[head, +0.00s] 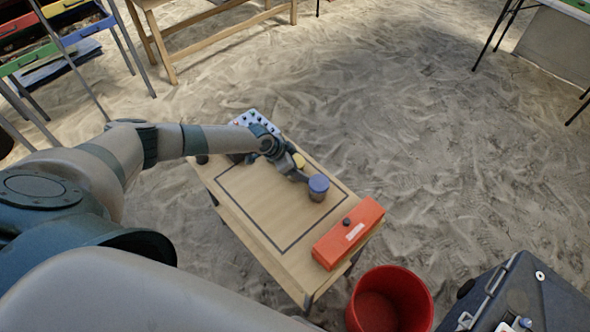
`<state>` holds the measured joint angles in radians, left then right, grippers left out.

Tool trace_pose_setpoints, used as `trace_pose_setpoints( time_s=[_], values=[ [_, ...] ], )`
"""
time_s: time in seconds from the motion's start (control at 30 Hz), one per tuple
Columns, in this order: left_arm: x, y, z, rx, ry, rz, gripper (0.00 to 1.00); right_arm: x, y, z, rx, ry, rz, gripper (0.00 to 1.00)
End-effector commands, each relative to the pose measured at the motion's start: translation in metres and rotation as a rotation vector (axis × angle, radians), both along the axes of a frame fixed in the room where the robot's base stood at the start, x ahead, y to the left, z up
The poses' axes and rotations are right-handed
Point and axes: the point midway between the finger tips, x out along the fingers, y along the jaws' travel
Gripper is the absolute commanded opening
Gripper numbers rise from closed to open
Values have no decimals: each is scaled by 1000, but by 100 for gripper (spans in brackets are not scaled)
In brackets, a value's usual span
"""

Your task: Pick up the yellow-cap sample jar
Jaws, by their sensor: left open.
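The yellow-cap sample jar (298,160) stands on the small wooden table, partly hidden behind my left gripper. Only its yellow cap shows clearly. My left gripper (297,177) is open, close beside the yellow-cap jar on its near side. I cannot tell whether it touches the jar. A jar with a blue-purple cap (318,187) stands just to the right of the gripper. My right gripper is not in view.
The wooden table (240,205) has a dark outlined rectangle, mostly bare. An orange box (348,233) lies at its right end, and a white tray with dark dots (251,119) at its far left. A red bucket (390,300) and dark case (520,290) stand at lower right.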

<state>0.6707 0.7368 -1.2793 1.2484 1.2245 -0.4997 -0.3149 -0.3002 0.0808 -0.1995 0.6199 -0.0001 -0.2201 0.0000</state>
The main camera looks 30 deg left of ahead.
Motion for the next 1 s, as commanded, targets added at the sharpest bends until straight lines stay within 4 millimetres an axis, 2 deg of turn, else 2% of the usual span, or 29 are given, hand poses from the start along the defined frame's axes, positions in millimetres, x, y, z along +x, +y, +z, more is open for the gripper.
trace_pose_setpoints(
  time_s=[0.27, 0.47, 0.5, 1.0],
  values=[
    [0, 0, 0, 0, 0, 1, 70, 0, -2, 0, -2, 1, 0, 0],
    [0, 0, 0, 0, 0, 1, 24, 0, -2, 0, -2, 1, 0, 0],
    [0, 0, 0, 0, 0, 1, 22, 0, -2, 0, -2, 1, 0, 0],
    [0, 0, 7, -1, 0, 1, 21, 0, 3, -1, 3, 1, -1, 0]
  ],
)
